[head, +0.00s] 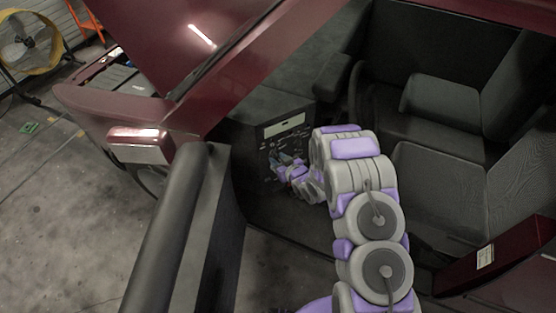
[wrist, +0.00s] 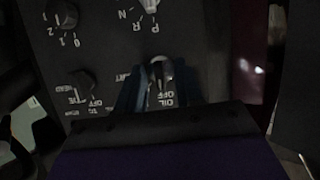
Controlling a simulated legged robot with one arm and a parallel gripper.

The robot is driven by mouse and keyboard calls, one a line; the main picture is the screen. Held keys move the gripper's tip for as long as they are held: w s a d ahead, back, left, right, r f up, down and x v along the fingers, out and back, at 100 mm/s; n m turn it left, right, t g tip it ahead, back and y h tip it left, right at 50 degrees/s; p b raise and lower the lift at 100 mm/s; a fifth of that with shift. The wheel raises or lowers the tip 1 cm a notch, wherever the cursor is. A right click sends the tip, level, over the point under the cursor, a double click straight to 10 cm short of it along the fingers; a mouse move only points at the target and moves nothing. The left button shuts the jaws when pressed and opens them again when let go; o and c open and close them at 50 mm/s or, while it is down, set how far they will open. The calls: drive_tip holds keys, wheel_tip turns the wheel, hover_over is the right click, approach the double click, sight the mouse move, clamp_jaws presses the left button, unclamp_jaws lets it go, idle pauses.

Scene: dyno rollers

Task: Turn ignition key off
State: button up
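My gripper (head: 285,165) reaches into the car, up to the dark control panel (head: 288,143). In the wrist view my two bluish fingers (wrist: 160,82) stand on either side of a small pale and dark key or knob (wrist: 161,70). The fingers look parted, with panel lettering showing between them. Whether they touch the knob is hard to tell. Lettering by it seems to read START, OIL and OFF. I cannot tell for sure that this is the ignition key. In the head view my gripper hides this part of the panel.
Other panel knobs are close by: a numbered dial (wrist: 62,14), a black knob (wrist: 82,82) and a P-R-N selector (wrist: 149,5). The open car door (head: 175,230) stands left of my arm. Black seats (head: 440,110) lie to the right. A yellow fan (head: 28,42) stands far left.

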drive_tip(key=p+v, duration=0.1)
drive_tip(key=v, duration=1.5)
drive_tip(key=shift+s+d+p, duration=0.2)
drive_tip(key=shift+s+p, duration=0.15)
drive_tip(key=shift+p, duration=0.05)
drive_tip(key=d+r+m+g+h+b, duration=0.1)
drive_tip(key=d+r+h, duration=0.2)
drive_tip(key=d, duration=0.2)
drive_tip(key=d+r+m+g+h, duration=0.1)
drive_tip(key=d+r+h, duration=0.25)
drive_tip(key=d, duration=0.25)
drive_tip(key=s+d+r+m+g+h, duration=0.2)
drive_tip(key=s+d+r+g+h, duration=0.1)
drive_tip(key=s+d+r, duration=0.25)
drive_tip(key=s+a+r+m+g, duration=0.1)
drive_tip(key=s+r, duration=0.3)
drive_tip(key=s, duration=0.6)
drive_tip(key=s+a+r+m+g+y+b, duration=0.1)
drive_tip(key=s+a+r+g, duration=0.2)
drive_tip(key=s, duration=0.7)
drive_tip(key=s+a+r+m+g+y+b, duration=0.1)
drive_tip(key=s+r, duration=0.4)
drive_tip(key=s, duration=0.6)
drive_tip(key=a+g, duration=0.1)
drive_tip(key=g, duration=0.1)
drive_tip(key=shift+a+r+g, duration=0.2)
drive_tip(key=shift+g, duration=0.2)
